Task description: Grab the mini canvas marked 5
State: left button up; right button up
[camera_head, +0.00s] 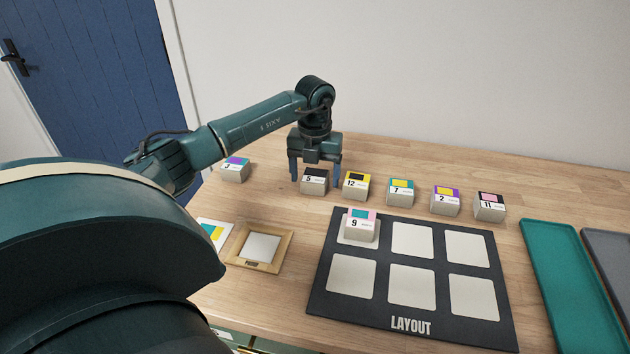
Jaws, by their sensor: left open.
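The mini canvas marked 5 (314,182) is a small pale block with a dark top and the number 5 on its label. It stands on the wooden table (520,185) in the back row, left of the mini canvas marked 12 (356,188). My left gripper (314,180) is open and points down over the canvas marked 5. One finger shows on its left side and the other on its right, between it and the canvas marked 12. Whether the fingers touch the block I cannot tell. My right gripper is not in view.
Canvases marked 3 (235,169), 7 (401,194), 2 (445,201) and 11 (490,208) share the back row. Canvas 9 (359,228) stands on the black LAYOUT board (411,327). A wooden frame (284,248) is left; a teal tray (570,285) is right.

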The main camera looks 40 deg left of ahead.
pick_arm(q)
jog(key=shift+c, duration=0.5)
jog(key=c, duration=1)
jog(key=shift+o, duration=0.2)
jog(key=shift+r, duration=0.1)
